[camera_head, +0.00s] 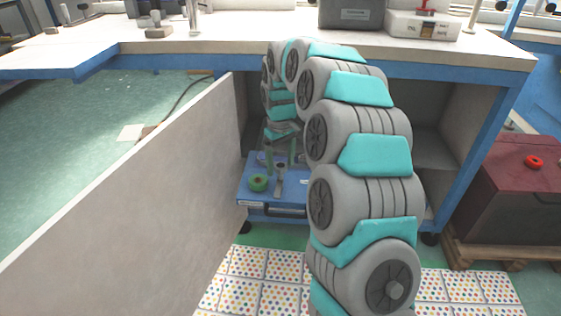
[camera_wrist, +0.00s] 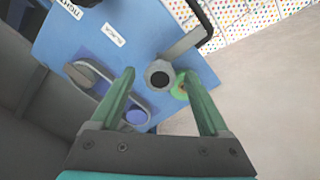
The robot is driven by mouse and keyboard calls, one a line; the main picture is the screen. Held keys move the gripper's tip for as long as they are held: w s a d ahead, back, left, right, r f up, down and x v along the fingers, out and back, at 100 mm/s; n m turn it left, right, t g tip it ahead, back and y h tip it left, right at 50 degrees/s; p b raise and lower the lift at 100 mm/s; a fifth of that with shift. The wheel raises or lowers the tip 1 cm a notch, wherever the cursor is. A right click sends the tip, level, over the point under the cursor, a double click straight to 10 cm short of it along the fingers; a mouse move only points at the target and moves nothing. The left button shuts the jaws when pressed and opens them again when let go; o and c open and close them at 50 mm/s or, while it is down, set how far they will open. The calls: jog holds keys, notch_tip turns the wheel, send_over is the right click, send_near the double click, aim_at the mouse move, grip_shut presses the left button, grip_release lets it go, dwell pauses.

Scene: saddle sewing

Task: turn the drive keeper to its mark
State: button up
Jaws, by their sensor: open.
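A blue board (camera_head: 262,198) sits low in the open cabinet; it also shows in the wrist view (camera_wrist: 140,30). On it stands a grey post (camera_head: 279,182) with a dark round top, seen from above in the wrist view (camera_wrist: 158,74). A green round part (camera_head: 258,183) sits beside it, partly behind a finger in the wrist view (camera_wrist: 179,88). I cannot tell which part is the drive keeper, and I see no clear mark. My gripper (camera_wrist: 158,76) is open and empty above the post.
A black handle bar (camera_head: 285,211) runs along the board's front edge. A pale panel (camera_head: 130,200) stands at the left of the opening. The blue-edged worktop (camera_head: 215,50) is overhead. A dark red box (camera_head: 520,180) stands on a pallet at the right.

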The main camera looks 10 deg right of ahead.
jog(key=shift+c, duration=0.3)
grip_shut()
dwell(0.3)
dwell(0.8)
